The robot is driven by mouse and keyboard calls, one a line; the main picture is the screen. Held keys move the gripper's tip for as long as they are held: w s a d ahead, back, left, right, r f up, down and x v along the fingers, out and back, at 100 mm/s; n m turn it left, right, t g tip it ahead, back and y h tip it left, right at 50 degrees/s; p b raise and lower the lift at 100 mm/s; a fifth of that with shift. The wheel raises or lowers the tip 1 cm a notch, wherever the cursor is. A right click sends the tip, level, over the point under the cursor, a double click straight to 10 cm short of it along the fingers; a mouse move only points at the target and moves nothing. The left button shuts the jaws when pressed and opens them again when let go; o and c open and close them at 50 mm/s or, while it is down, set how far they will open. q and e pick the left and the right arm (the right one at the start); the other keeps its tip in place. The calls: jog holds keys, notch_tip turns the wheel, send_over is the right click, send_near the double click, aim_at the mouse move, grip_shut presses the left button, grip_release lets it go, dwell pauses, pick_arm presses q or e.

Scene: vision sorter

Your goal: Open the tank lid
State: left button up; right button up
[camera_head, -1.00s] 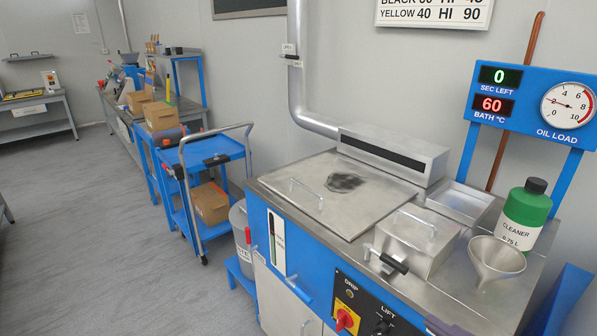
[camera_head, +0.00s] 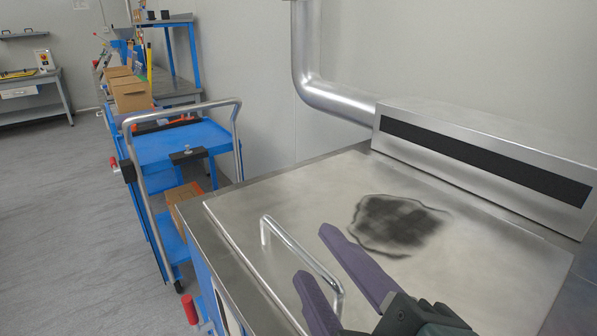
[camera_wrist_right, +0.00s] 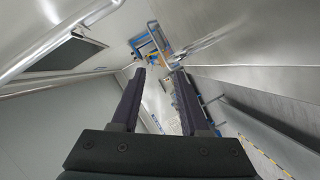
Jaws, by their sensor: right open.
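The tank lid (camera_head: 485,240) is a flat metal plate lying shut on the tank, with a dark smudge (camera_head: 400,222) on top. Its bent-bar handle (camera_head: 300,255) stands up near the front left edge. My right gripper (camera_head: 316,256) is open and empty, its two purple fingers pointing left at the handle from above the lid. One finger appears beyond the bar and one on the near side; I cannot tell whether either touches it. Both fingers also show spread apart in the right wrist view (camera_wrist_right: 157,78). My left gripper is not in view.
A metal vent box (camera_head: 480,155) with a dark slot stands along the back of the lid, joined to a pipe (camera_head: 335,98). A blue trolley (camera_head: 160,145) with a grey rail stands left of the tank. The floor (camera_head: 60,210) further left is clear.

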aim_at(302, 257)
jog(key=shift+s+f+b, duration=0.3)
jog(key=shift+f, duration=0.2)
jog(key=shift+s+f+b, duration=0.25)
jog(key=shift+f, duration=0.25)
jog(key=b+x, duration=0.1)
jog(key=x, duration=0.6)
jog(key=shift+w+a, duration=0.1)
jog(key=shift+w, duration=0.25)
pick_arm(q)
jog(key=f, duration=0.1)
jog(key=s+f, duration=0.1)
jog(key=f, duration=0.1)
pick_arm(e)
grip_shut()
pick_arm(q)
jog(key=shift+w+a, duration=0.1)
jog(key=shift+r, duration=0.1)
